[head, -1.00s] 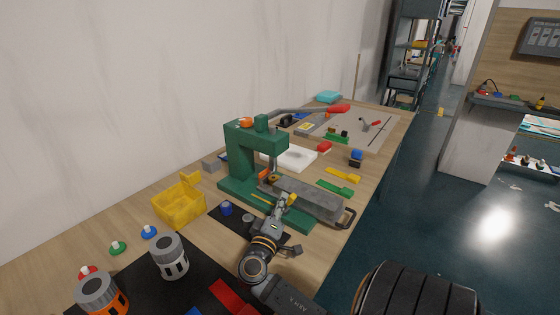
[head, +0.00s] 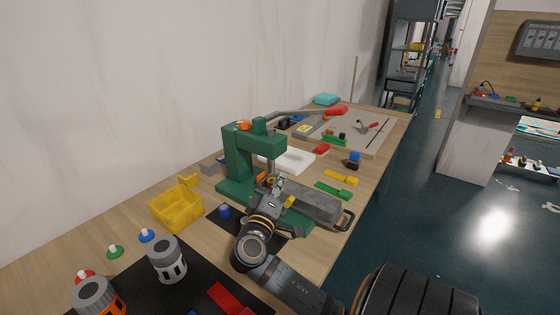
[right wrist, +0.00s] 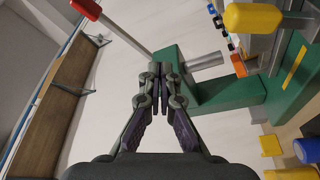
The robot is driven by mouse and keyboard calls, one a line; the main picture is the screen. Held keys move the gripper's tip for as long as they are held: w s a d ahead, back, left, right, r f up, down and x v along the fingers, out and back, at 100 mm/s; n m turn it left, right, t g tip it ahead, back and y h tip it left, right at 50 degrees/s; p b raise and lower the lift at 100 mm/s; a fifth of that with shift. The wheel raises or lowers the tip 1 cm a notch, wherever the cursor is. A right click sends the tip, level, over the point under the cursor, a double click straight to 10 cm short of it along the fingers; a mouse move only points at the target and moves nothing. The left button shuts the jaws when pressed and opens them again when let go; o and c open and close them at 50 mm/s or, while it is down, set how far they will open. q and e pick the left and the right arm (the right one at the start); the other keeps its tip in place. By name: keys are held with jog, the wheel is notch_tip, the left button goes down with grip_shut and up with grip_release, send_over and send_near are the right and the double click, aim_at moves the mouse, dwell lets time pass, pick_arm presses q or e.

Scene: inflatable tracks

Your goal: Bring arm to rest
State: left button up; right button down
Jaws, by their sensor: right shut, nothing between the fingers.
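My right gripper (head: 276,184) is in front of the green press (head: 238,160) on the wooden bench, beside its grey vise block (head: 312,203). In the right wrist view the fingers (right wrist: 160,72) are together, with nothing between them. The press's green body (right wrist: 235,90) shows behind and to the right of the fingertips in that view. I cannot tell from these views how far the fingers are from the press. My left gripper is not in view.
A yellow bin (head: 176,209) stands left of the press. Green (head: 333,190) and yellow (head: 341,177) pieces lie right of the press. Open floor (head: 440,235) lies beyond the bench's right edge.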

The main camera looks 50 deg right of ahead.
jog(key=shift+r, duration=1)
jog(key=shift+r, duration=0.1)
